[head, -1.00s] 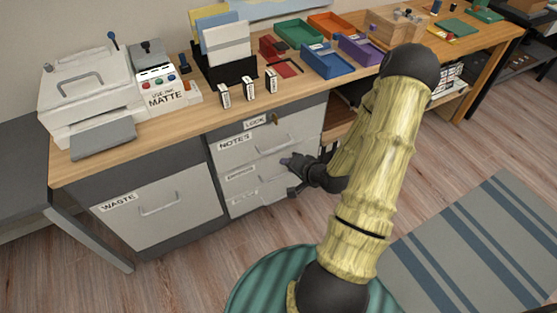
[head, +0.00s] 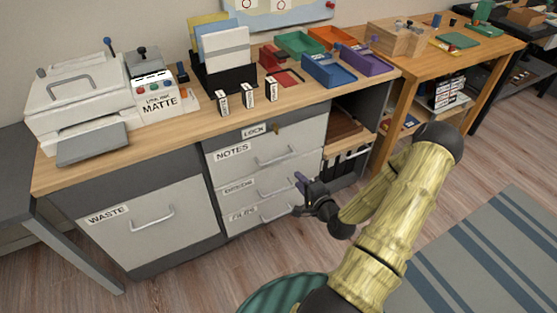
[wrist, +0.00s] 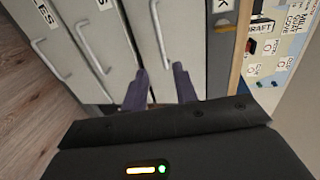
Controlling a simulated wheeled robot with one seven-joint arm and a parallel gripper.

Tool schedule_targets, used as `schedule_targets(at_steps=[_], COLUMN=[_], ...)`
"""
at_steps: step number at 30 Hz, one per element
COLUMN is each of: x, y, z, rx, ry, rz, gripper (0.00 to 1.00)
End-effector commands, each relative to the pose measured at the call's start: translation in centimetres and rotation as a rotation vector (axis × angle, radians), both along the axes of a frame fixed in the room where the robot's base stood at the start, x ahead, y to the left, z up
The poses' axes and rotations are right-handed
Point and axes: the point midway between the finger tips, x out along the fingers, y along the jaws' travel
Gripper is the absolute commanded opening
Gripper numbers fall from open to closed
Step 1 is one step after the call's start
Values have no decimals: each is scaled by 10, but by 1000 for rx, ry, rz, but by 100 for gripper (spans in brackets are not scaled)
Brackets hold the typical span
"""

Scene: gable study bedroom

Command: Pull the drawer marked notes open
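The drawer marked NOTES (head: 236,164) is the top one of a grey stack under the desk. It looks flush with the cabinet, and its bar handle (head: 277,156) is free. My gripper (head: 301,194) is in front of the stack's lower right side, apart from the fronts. In the wrist view the NOTES handle (wrist: 159,35) lies ahead, roughly in line with the gap between my fingers (wrist: 159,82). The fingers are open, with nothing between them.
Two more handled drawers lie below; the bottom one is marked FILES (head: 242,214). A WASTE front (head: 150,222) is to the left. The desk top (head: 190,126) bears a printer (head: 80,100), a file holder (head: 228,77) and trays. Floor in front is clear.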

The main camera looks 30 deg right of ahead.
Motion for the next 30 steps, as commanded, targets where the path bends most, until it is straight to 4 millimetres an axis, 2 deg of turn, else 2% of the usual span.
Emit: schedule_targets(at_steps=[21, 25, 30], x=[123, 141, 151], y=[5, 5, 6], z=[-27, -30, -31], rx=[-2, -1, -1], ry=[-3, -2, -1], rz=[0, 0, 0], gripper=[29, 29, 29])
